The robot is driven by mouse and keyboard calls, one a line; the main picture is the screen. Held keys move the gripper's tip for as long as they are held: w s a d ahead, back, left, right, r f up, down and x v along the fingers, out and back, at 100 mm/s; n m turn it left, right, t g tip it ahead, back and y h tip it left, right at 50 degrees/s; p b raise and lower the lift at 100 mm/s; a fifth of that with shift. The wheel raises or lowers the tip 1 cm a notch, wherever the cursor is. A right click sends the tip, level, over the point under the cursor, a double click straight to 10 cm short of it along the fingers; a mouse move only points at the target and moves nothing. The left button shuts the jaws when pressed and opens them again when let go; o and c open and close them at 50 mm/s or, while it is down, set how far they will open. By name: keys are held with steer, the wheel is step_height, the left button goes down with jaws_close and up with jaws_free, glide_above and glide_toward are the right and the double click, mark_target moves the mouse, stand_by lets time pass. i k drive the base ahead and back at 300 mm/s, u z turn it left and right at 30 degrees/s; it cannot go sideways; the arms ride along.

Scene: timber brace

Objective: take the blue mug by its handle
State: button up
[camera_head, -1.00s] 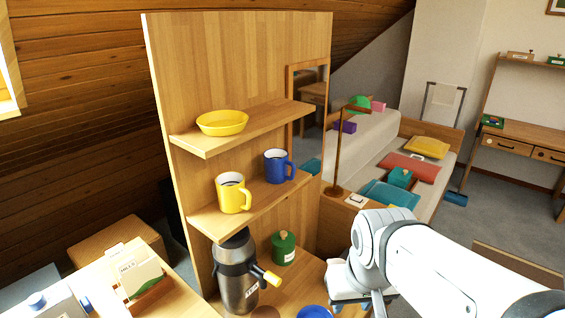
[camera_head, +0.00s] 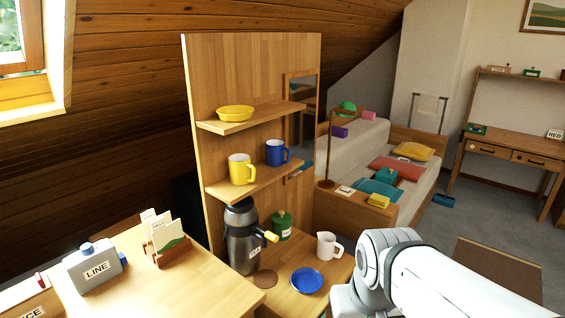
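The blue mug (camera_head: 276,153) stands upright on the lower shelf (camera_head: 226,190) of the wooden shelf unit, near its right end. Its handle points to the right. A yellow mug (camera_head: 241,170) stands to its left on the same shelf, also with its handle to the right. My arm shows at the lower right, below and to the right of the shelves. My gripper is not visible in this view.
Below the shelves are a steel flask (camera_head: 241,240), a green canister (camera_head: 282,226), a white jug (camera_head: 328,246) and a blue plate (camera_head: 307,281). A yellow bowl (camera_head: 235,113) sits on the upper shelf (camera_head: 262,117). The space right of the blue mug looks open.

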mark_target(274, 149)
steer(key=u, duration=0.15)
steer(key=i, duration=0.9)
steer(key=z, duration=0.05)
